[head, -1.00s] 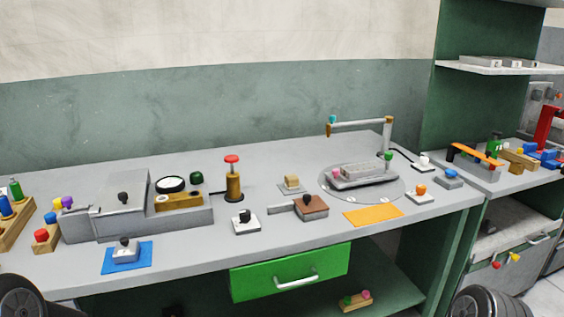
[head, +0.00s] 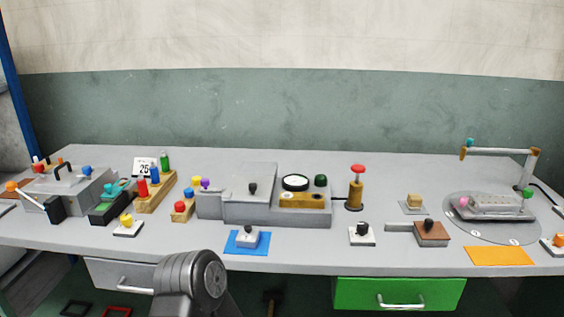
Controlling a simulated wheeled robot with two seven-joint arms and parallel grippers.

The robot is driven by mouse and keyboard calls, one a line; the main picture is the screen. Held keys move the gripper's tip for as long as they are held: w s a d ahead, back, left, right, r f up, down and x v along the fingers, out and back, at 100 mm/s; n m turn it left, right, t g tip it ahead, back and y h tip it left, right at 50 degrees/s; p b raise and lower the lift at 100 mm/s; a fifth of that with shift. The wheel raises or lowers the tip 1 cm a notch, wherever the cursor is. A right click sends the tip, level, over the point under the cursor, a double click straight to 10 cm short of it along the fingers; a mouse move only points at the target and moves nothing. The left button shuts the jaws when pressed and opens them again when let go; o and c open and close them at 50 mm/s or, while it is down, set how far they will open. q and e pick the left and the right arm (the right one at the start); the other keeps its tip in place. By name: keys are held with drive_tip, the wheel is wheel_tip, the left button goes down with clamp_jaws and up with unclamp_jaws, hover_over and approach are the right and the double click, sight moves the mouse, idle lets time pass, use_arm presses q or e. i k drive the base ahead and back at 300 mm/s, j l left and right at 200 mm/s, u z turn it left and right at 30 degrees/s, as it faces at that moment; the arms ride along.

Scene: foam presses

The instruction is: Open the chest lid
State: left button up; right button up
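No object in the head view is clearly marked as the chest. A grey box (head: 75,190) with dark handles on top and a pale lever at its front stands at the far left of the bench. A second grey box (head: 253,205) with a slanted top plate and a black knob stands mid-bench; its top looks closed. I cannot tell which of them is the chest. One of my arm links (head: 192,284) shows at the bottom, in front of the bench edge. Neither of my grippers is in view.
The grey bench (head: 120,240) runs across the view. It bears a gauge (head: 295,182), a red-topped post (head: 357,188), a blue mat (head: 236,247), an orange mat (head: 500,256) and a round plate (head: 465,230). A green drawer (head: 400,293) and a grey drawer (head: 105,273) are below.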

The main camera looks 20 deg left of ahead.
sight(251, 189)
drive_tip(key=u, duration=1.2)
